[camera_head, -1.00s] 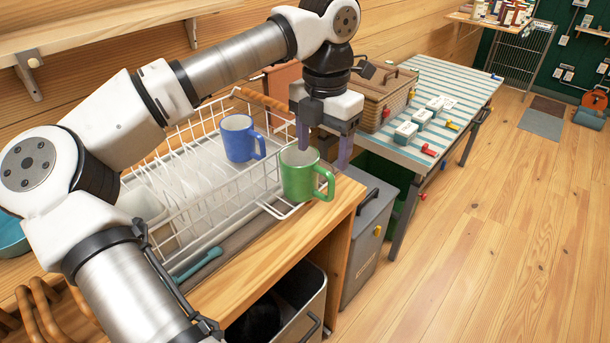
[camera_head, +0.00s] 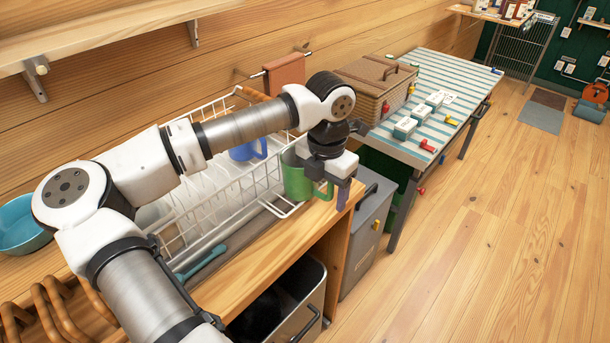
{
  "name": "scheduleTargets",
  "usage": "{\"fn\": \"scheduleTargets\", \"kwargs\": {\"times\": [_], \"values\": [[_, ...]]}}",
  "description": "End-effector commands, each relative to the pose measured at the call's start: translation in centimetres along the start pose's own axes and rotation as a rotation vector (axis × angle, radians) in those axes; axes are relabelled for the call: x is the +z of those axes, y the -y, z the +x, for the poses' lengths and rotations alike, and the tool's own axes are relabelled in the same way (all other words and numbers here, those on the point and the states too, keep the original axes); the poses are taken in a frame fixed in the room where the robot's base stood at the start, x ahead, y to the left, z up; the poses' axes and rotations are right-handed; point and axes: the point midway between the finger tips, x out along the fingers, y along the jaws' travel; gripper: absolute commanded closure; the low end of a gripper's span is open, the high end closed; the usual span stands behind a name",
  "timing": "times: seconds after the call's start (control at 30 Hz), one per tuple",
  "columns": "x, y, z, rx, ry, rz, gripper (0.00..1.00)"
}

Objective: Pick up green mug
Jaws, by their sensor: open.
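The green mug (camera_head: 296,184) stands upright at the right end of the counter, beside the white wire dish rack. My gripper (camera_head: 327,197) is lowered over the mug's right side, and my wrist hides part of its rim. The fingers are apart. One purple-grey finger shows to the right of the mug's handle, and the other is near the mug's body. The handle appears to lie between them, but I cannot tell whether either finger touches it.
The wire rack (camera_head: 222,212) holds a blue mug (camera_head: 246,151) and pale plates, partly behind my arm. A teal bowl (camera_head: 18,226) is at the far left. A wicker basket (camera_head: 372,88) stands on the striped table (camera_head: 440,78) beyond.

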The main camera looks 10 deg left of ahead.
Motion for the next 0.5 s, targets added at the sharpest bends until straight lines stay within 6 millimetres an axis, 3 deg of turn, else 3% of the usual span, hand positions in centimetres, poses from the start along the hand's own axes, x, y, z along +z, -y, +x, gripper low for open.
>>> {"fn": "scheduleTargets", "kwargs": {"times": [0.07,0.5], "values": [[0.00,-0.01,0.00,0.000,0.000,0.000,0.32],[0.00,0.01,-0.03,-0.001,0.000,0.000,0.89]]}}
